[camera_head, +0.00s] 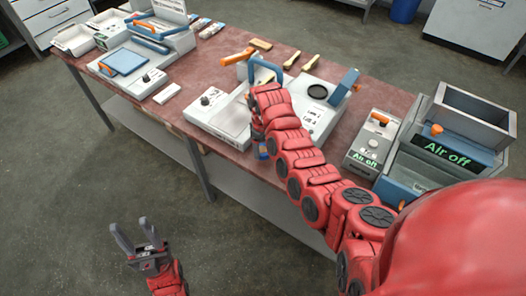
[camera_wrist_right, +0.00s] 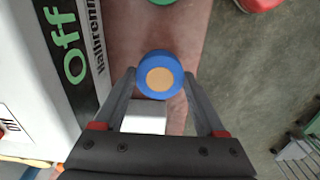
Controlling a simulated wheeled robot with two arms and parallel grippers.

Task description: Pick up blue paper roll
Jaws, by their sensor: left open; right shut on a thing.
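The blue paper roll (camera_wrist_right: 146,75), with a tan round centre, shows end-on in the right wrist view. My right gripper (camera_wrist_right: 160,80) is shut on it, one finger on each side. In the head view a small blue bit (camera_head: 262,152) shows by the end of my right arm at the table's front edge; the arm hides most of that gripper. My left gripper (camera_head: 136,236) is open and empty, over the floor in front of the table.
The red-brown table (camera_head: 222,67) carries several white-and-grey devices. A white device (camera_head: 220,112) stands by my right arm, and a box reading "Air off" (camera_head: 374,138) stands to the right. A panel with green "Off" letters (camera_wrist_right: 68,45) is close left in the wrist view.

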